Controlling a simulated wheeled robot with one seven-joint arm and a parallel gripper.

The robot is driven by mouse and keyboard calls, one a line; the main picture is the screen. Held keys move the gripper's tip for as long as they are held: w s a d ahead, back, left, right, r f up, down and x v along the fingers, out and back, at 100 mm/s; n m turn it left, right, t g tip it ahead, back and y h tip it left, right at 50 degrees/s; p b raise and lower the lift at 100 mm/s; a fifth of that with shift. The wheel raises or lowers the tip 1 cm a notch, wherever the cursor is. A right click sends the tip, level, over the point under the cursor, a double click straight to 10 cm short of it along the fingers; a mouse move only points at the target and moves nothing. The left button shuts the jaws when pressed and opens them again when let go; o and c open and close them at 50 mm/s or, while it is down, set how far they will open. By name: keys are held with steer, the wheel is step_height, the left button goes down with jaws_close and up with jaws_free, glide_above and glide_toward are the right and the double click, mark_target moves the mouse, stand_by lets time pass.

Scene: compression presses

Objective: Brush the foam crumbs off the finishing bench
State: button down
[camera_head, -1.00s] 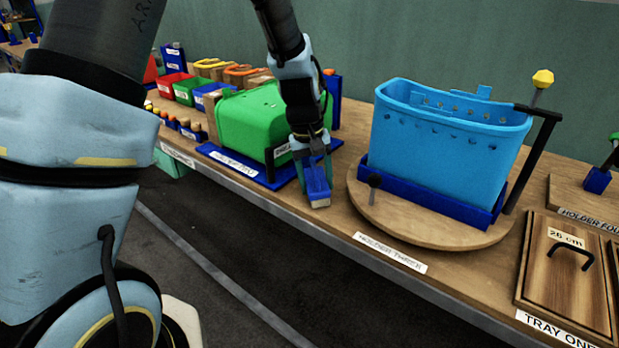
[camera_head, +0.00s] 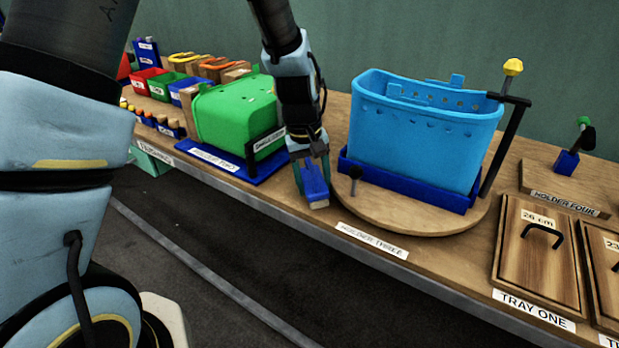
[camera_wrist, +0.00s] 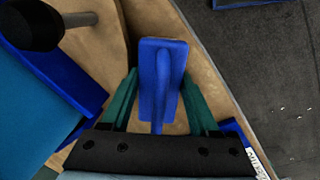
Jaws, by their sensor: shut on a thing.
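My gripper (camera_head: 310,165) is shut on a blue brush (camera_head: 315,183) with a pale lower edge. It holds the brush at the front edge of the wooden bench (camera_head: 285,202), between the green bin and the turntable. In the wrist view the blue brush (camera_wrist: 160,75) lies between the two green fingers of my gripper (camera_wrist: 160,105), over a strip of wood. Whether its bristles touch the bench I cannot tell. No crumbs show clearly on the bench. A few tiny pale specks (camera_wrist: 290,110) lie on the dark floor beyond the bench edge.
Right of the brush is a round wooden turntable (camera_head: 400,222) with a light-blue bin (camera_head: 420,135) and a small black knob (camera_head: 355,173). Left is a green bin (camera_head: 235,115) on a blue base. TRAY ONE (camera_head: 540,250) stands at the right. Dark floor lies in front.

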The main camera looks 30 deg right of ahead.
steer(key=shift+s+d, duration=0.55)
steer(key=shift+s, duration=0.3)
steer(key=shift+r, duration=0.15)
steer(key=shift+w+a, duration=0.2)
steer(key=shift+w, duration=0.5)
steer(key=shift+w+a, duration=0.15)
steer(key=shift+w, duration=0.5)
steer(key=shift+w+a+r+p, duration=0.1)
steer(key=shift+w+a+p, duration=0.1)
steer(key=shift+w+a, duration=0.45)
steer(key=shift+w+a+p, duration=0.15)
steer(key=shift+w+a, duration=0.2)
steer(key=shift+w, duration=0.45)
steer(key=shift+w+a, duration=0.4)
steer(key=shift+w, duration=0.25)
steer(key=shift+w+a, duration=0.35)
steer(key=shift+w, duration=0.25)
steer(key=shift+r+p, duration=2.3)
steer(key=shift+r, duration=0.55)
steer(key=shift+r, duration=0.1)
